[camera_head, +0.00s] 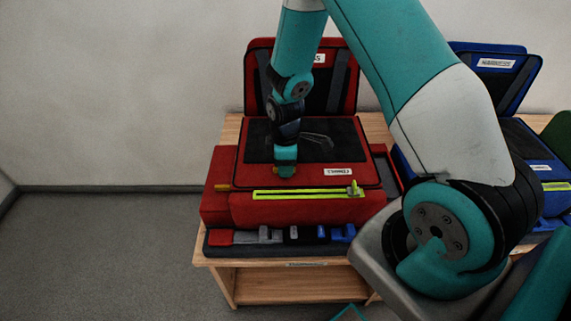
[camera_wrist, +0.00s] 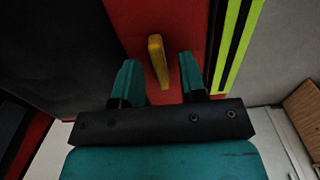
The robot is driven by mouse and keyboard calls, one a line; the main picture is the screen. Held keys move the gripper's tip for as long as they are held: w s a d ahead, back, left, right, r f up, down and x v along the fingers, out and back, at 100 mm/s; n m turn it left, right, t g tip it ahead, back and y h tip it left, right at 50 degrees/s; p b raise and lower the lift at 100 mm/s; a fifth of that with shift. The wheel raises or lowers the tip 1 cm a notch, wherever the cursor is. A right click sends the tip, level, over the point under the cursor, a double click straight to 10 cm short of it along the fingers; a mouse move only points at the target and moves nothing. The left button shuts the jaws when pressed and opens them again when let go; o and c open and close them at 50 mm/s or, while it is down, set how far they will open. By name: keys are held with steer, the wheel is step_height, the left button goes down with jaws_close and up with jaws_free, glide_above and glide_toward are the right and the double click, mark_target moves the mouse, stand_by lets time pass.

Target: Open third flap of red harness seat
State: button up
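The red harness seat (camera_head: 300,209) stands on the wooden bench. A red flap with a black panel (camera_head: 345,139) and a white label (camera_head: 338,172) lies closed, nearly flat, on top. My gripper (camera_head: 285,171) points down over the front red border of this flap. In the wrist view my gripper (camera_wrist: 160,78) is open, its two teal fingers apart. A yellow tab (camera_wrist: 156,60) stands up from the red border between the fingers, with gaps on both sides. My gripper mostly hides this tab in the head view.
A raised red back part (camera_head: 347,75) stands behind the flap. A lime slotted strip (camera_head: 305,194) runs along the seat's front. A tray of small grey, red and blue parts (camera_head: 250,250) lies in front. A blue seat (camera_head: 540,165) stands at right.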

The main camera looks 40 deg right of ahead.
steer(key=shift+f, duration=0.3)
